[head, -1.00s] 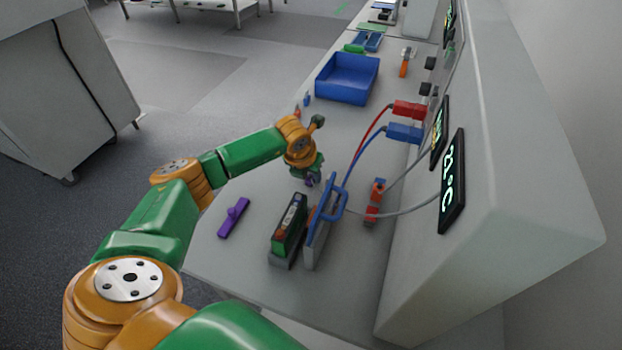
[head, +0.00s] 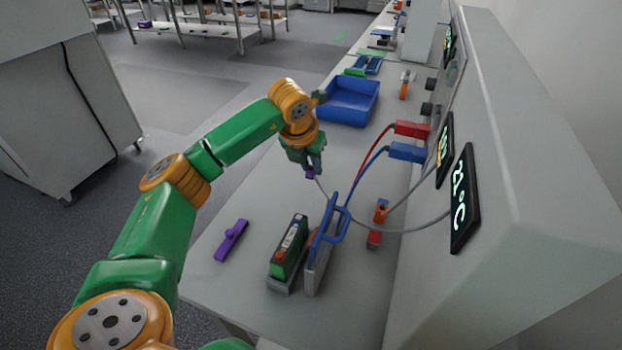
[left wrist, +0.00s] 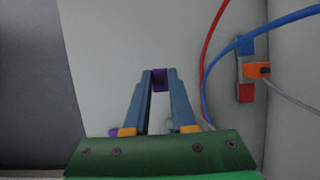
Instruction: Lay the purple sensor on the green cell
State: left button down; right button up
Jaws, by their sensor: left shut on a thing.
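My left gripper (head: 313,172) is shut on the small purple sensor (head: 310,175) and holds it above the bench, beyond the green cell. In the left wrist view the sensor (left wrist: 160,79) sits between the two blue fingertips. A thin grey cable (head: 322,188) runs to it. The green cell (head: 287,252) stands in a grey holder (head: 284,285) near the bench's front; its top is dark with a pale label. No gripper touches it. My right gripper is not in view.
A grey plate with a blue handle (head: 343,221) stands close right of the cell. Red (head: 411,129) and blue (head: 406,152) plugs trail cables nearby. An orange-red block (head: 377,224) and blue bin (head: 349,101) stand on the bench.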

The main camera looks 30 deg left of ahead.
pick_arm(q)
jog(key=s+d+r+p, duration=0.1)
jog(key=s+d+r, duration=0.4)
jog(key=s, duration=0.1)
jog(key=r, duration=0.2)
send_over(292, 233)
jog(key=s, duration=0.2)
jog(key=f+b, duration=0.1)
jog(key=f, duration=0.1)
jog(key=f+b, duration=0.1)
jog(key=f, duration=0.1)
jog(key=f+b, duration=0.2)
jog(key=shift+w+d+f, duration=0.1)
jog(key=shift+w, duration=0.25)
jog(key=shift+n+b, duration=0.3)
jog(key=shift+f+b, duration=0.5)
jog(key=shift+b, duration=0.35)
dwell(0.5)
